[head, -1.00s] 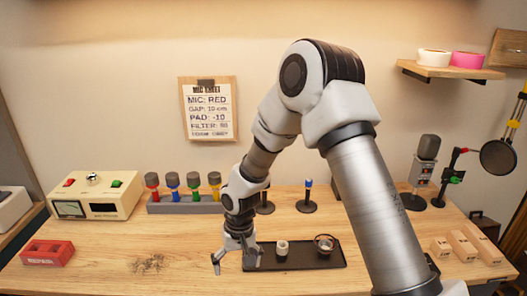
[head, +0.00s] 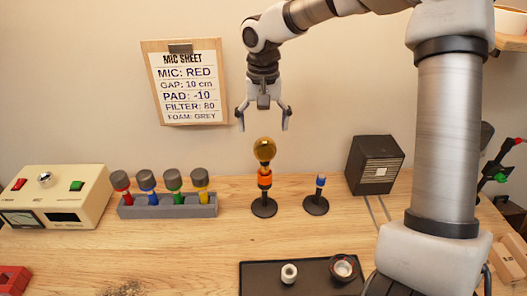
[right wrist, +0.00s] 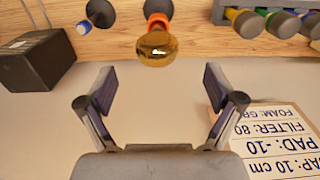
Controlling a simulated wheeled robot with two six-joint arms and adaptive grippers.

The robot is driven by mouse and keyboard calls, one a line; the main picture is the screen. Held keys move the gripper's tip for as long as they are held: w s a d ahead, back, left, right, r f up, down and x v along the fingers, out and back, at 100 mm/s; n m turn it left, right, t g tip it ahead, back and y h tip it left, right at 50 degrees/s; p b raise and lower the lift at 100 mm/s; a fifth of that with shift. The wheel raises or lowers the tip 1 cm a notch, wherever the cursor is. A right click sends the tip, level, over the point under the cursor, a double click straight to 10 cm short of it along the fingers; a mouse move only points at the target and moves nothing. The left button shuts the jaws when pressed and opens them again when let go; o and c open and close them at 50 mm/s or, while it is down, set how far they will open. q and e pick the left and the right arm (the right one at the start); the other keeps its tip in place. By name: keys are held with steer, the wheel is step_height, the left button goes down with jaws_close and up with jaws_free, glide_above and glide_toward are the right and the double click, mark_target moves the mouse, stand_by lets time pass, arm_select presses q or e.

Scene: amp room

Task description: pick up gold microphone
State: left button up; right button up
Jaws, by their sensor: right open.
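The gold microphone (head: 264,150) has a round gold head and stands upright in an orange holder (head: 264,179) on a black round-based stand (head: 264,207), towards the back of the table. My right gripper (head: 262,122) is open and empty above the gold head, fingers pointing down, not touching it. In the right wrist view the gold head (right wrist: 156,48) shows beyond the open fingers (right wrist: 160,88), about midway between them. My left gripper is not in view.
Left of the stand is a grey rack (head: 168,206) of several coloured microphones. A small blue-topped stand (head: 316,196) and a dark box (head: 375,165) stand to the right. A black tray (head: 258,284) lies in front. A sheet board (head: 187,83) hangs on the wall.

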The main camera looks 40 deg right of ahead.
mark_target(265, 139)
steer(key=f, duration=0.1)
steer(key=f+p, duration=0.1)
steer(key=shift+s+a+f, duration=0.1)
steer(key=shift+s+f, duration=0.25)
steer(key=shift+s, duration=0.05)
steer(key=f, duration=0.1)
steer(key=w+d+f, duration=0.1)
steer(key=shift+w+d+f, duration=0.15)
steer(key=shift+d+f, duration=0.1)
steer(key=shift+f, duration=0.05)
steer(key=shift+s+a+r, duration=0.3)
steer(key=shift+a, duration=0.15)
steer(key=c, duration=0.7)
steer(key=shift+s+a+r, duration=0.1)
steer(key=shift+s, duration=0.05)
steer(key=c, duration=0.6)
jaws_close()
